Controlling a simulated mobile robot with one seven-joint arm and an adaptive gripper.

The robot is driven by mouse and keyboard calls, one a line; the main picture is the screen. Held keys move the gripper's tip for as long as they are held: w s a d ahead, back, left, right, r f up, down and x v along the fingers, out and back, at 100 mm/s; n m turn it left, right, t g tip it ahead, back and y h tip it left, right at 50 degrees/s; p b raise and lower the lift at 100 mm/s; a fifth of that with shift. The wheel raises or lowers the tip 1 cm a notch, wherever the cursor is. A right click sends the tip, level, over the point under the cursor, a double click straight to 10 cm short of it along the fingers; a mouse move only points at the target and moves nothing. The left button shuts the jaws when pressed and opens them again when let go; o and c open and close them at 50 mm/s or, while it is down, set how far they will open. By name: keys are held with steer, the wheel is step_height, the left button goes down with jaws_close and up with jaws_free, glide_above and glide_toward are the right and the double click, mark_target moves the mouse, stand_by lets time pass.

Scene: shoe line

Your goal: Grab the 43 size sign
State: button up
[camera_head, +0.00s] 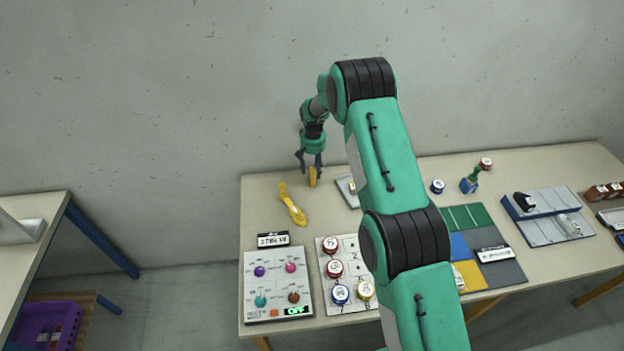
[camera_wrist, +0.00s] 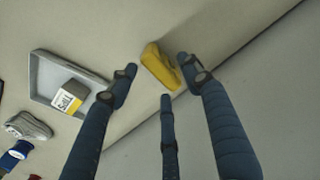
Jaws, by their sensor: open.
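A small yellow upright piece (camera_head: 312,177) stands near the table's back edge. It also shows in the wrist view (camera_wrist: 160,67), between and just beyond my fingertips. No size number is readable on it, so I cannot tell whether it is the 43 size sign. My gripper (camera_head: 310,166) points down over this piece. Its fingers are spread in the wrist view (camera_wrist: 157,72), with nothing held. A dark block with a white and yellow label (camera_wrist: 69,98) lies in a grey tray (camera_wrist: 45,66); its small lettering is unclear.
A control panel (camera_head: 272,312) and a numbered board (camera_head: 349,248) with round pieces are at the front. My arm hides the table's middle. The back left of the table is clear.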

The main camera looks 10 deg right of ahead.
mark_target(313, 172)
steer(key=shift+f, duration=0.1)
steer(key=shift+d+f, duration=0.15)
steer(key=shift+f, duration=2.35)
steer(key=shift+c, duration=0.3)
jaws_close()
